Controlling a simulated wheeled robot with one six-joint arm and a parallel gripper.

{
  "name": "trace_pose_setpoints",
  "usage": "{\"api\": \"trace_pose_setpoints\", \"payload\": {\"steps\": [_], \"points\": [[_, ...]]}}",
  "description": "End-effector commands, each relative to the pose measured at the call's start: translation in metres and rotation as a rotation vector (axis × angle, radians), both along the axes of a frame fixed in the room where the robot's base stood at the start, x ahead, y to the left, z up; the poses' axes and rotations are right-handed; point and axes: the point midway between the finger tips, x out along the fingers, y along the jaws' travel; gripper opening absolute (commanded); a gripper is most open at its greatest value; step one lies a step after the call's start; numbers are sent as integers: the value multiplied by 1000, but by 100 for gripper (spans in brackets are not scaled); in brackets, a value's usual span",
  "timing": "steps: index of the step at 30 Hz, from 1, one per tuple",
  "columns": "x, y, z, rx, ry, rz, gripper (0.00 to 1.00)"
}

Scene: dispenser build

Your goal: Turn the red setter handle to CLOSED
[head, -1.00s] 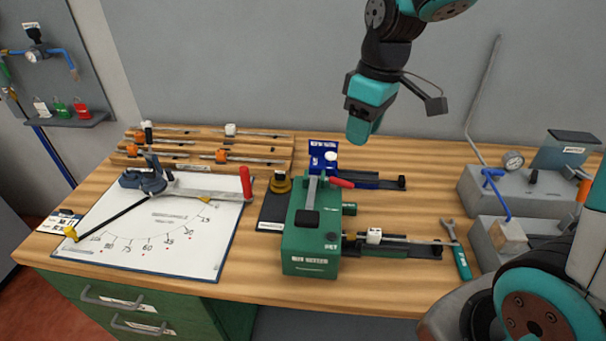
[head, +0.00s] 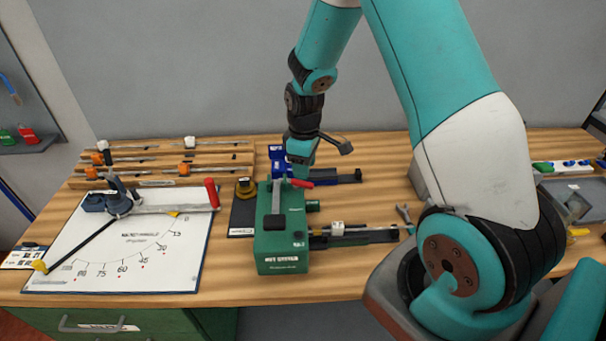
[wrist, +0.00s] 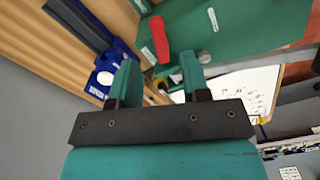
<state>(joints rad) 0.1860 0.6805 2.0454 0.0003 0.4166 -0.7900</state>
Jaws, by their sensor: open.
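The green nut setter box (head: 283,245) stands near the middle of the bench, with a grey lever bar (head: 276,197) on top. Its red handle (head: 301,183) points right in the head view. My gripper (head: 301,165) is directly above and behind the handle, pointing down. In the wrist view my gripper (wrist: 157,72) is open, its two fingers apart with nothing clearly held between them. I cannot tell whether a finger touches the handle.
A blue fixture (head: 340,178) stands close behind the box. A rail with a white block (head: 337,228) extends right. A bending tool with another red handle (head: 211,193) lies on the white angle board (head: 190,255) at left.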

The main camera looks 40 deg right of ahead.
Motion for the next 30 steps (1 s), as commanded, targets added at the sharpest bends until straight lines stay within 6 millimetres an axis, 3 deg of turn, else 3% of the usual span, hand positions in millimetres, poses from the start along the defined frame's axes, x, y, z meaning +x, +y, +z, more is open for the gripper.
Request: {"api": "trace_pose_setpoints", "payload": {"steps": [3, 9, 20, 25, 30], "points": [[-1, 0, -21, 1, 4, -1, 43], [0, 0, -42, 1, 1, -1, 43], [0, 0, -48, 0, -1, 0, 43], [0, 0, -48, 0, -1, 0, 4], [0, 2, -47, 0, -1, 0, 0]]}}
